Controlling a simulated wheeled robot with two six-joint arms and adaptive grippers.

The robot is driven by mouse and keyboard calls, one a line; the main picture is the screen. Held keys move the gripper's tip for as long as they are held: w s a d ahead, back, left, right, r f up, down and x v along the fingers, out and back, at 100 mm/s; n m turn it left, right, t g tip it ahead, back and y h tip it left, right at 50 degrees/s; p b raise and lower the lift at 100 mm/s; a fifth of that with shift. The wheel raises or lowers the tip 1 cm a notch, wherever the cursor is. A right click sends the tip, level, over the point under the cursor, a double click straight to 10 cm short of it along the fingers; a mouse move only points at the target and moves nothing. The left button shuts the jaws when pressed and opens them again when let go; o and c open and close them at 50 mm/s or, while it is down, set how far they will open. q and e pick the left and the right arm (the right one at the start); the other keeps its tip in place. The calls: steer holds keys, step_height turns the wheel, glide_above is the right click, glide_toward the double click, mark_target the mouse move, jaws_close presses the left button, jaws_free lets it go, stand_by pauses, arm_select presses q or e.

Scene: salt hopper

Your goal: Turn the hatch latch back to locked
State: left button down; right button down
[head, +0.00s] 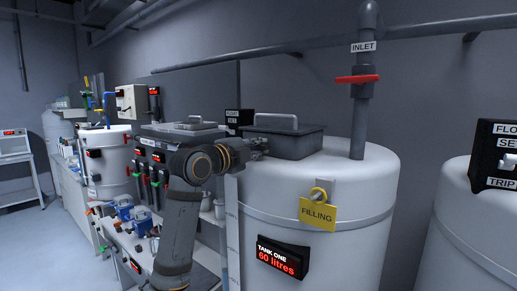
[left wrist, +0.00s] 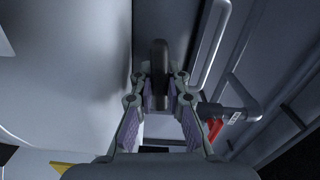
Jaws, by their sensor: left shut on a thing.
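Tank one (head: 300,195) is a large white cylinder reading 60 litres. Its dark grey hatch (head: 296,141) sits on top with the lid down and a pale handle (head: 276,121). My left gripper (head: 262,146) reaches the hatch's left side, and its fingers hide the latch in the head view. In the left wrist view, my left gripper (left wrist: 161,88) is shut on the dark bar of the hatch latch (left wrist: 160,60). The bar runs upright in that picture between the finger pads. I cannot tell whether the latch is locked. My right gripper is not in view.
The inlet pipe (head: 359,125) with a red valve handle (head: 357,79) rises behind the hatch. A yellow FILLING tag (head: 317,213) hangs on the tank's front. Another white tank (head: 460,230) stands at right. A cluttered bench (head: 205,245) lies at left.

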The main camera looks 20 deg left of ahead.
arm_select(q)
steer(key=shift+f+m, duration=0.1)
steer(key=shift+m, duration=0.5)
steer(key=c, duration=1.3)
jaws_free()
